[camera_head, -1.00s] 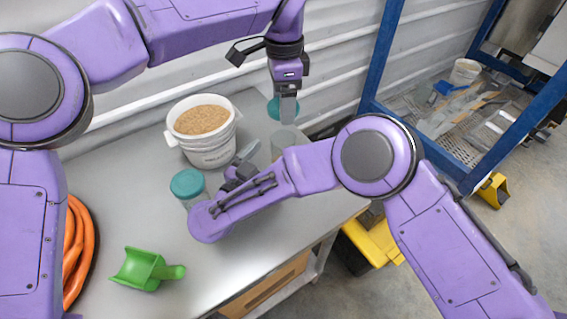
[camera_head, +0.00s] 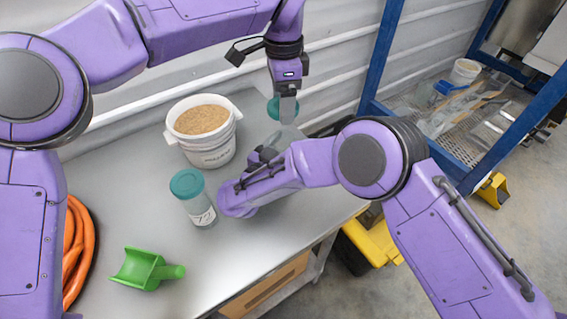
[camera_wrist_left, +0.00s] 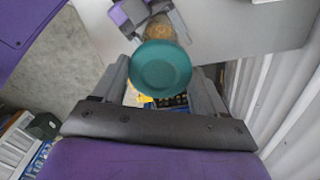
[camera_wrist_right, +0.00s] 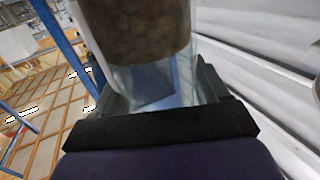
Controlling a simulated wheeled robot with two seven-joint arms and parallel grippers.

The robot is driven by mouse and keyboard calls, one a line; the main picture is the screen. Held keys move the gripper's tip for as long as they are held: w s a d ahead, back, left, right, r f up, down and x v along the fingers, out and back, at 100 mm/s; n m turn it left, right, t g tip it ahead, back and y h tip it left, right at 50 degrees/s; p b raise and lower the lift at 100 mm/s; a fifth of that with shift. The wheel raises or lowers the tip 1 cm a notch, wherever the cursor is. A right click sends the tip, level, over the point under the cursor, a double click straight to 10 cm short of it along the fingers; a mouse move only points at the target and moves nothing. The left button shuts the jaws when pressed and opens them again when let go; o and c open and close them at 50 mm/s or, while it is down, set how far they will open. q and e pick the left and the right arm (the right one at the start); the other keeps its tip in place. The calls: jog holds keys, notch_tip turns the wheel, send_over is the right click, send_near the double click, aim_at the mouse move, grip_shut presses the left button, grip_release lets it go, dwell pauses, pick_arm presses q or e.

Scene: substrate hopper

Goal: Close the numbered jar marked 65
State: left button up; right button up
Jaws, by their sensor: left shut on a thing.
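My left gripper (camera_head: 284,104) is shut on a teal lid (camera_head: 278,110), held level in the air; the lid also fills the middle of the left wrist view (camera_wrist_left: 161,69). Below it stands a clear open jar (camera_head: 288,135), partly hidden by my right arm. The right wrist view shows this jar large (camera_wrist_right: 140,35), with brown material inside, between the fingers. My right gripper (camera_wrist_right: 160,88) is open around the jar's side; I cannot tell if the fingers touch it. No number 65 is readable on it.
A second jar with a teal lid (camera_head: 190,190) and a numbered label stands left of my right wrist. A white bucket of brown grain (camera_head: 208,150) stands behind. A green scoop (camera_head: 140,268) and orange hose (camera_head: 75,250) lie at left. A blue-framed rack (camera_head: 385,60) stands at right.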

jog(key=c, duration=1)
pick_arm(q)
jog(key=shift+f, duration=2.55)
pick_arm(e)
jog(key=shift+o, duration=0.2)
pick_arm(q)
jog(key=shift+f, duration=0.1)
jog(key=shift+f, duration=0.75)
jog(key=shift+f, duration=0.55)
jog(key=o, duration=1)
pick_arm(e)
grip_shut()
